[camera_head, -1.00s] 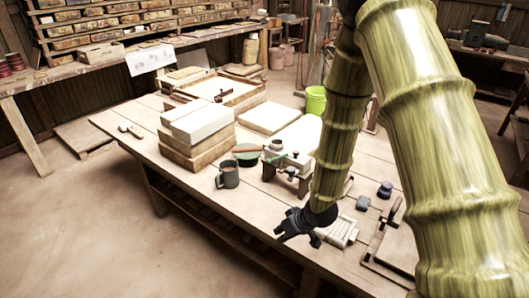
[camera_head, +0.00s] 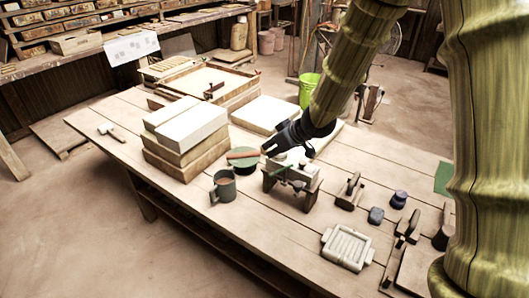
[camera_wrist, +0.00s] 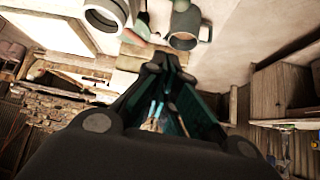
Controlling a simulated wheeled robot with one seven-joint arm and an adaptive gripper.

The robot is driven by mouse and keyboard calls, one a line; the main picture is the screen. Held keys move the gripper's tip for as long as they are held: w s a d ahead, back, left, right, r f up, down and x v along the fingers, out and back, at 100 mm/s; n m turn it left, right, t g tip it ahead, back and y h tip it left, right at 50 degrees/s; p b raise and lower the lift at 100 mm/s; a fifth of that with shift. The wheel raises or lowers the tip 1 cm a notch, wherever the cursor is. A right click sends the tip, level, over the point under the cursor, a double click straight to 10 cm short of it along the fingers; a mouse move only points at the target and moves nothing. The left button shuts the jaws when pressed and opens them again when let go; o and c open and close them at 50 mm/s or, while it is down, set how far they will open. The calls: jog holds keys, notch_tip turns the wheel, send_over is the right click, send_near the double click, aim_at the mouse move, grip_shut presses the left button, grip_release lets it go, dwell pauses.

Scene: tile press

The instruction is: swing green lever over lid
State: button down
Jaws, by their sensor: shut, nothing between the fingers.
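The small press (camera_head: 305,186) stands on the workbench, a dark wooden frame with pale metal parts on top. Its green lever (camera_head: 281,171) shows as a thin green bar at the upper left of the press; its far end is hard to make out. My gripper (camera_head: 268,147) is shut and empty, just behind and above the press, and covers part of its top. The lid cannot be told apart from the other metal parts. In the wrist view my gripper (camera_wrist: 163,68) points past a pale ringed cylinder (camera_wrist: 107,14); I cannot tell whether the fingers touch anything.
A mug (camera_head: 223,187) and a green bowl (camera_head: 240,163) with a reddish stick across it stand left of the press. Stacked pale blocks (camera_head: 187,140) rise farther left. A tile mould (camera_head: 347,248) and small tools lie to the right. The bench front is clear.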

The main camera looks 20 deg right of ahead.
aim_at(281, 170)
jog(key=shift+s+a+f, duration=0.3)
jog(key=shift+s+a, duration=0.05)
jog(key=shift+a, duration=0.05)
notch_tip(281, 170, down, 7)
jog(key=w+p, duration=0.1)
jog(key=shift+w+a+r+p, duration=0.15)
jog(key=shift+w+p, duration=0.2)
jog(key=shift+w, duration=0.05)
dwell(0.4)
jog(key=shift+a+r, duration=0.1)
jog(key=shift+s+p, duration=0.1)
jog(key=shift+p, duration=0.45)
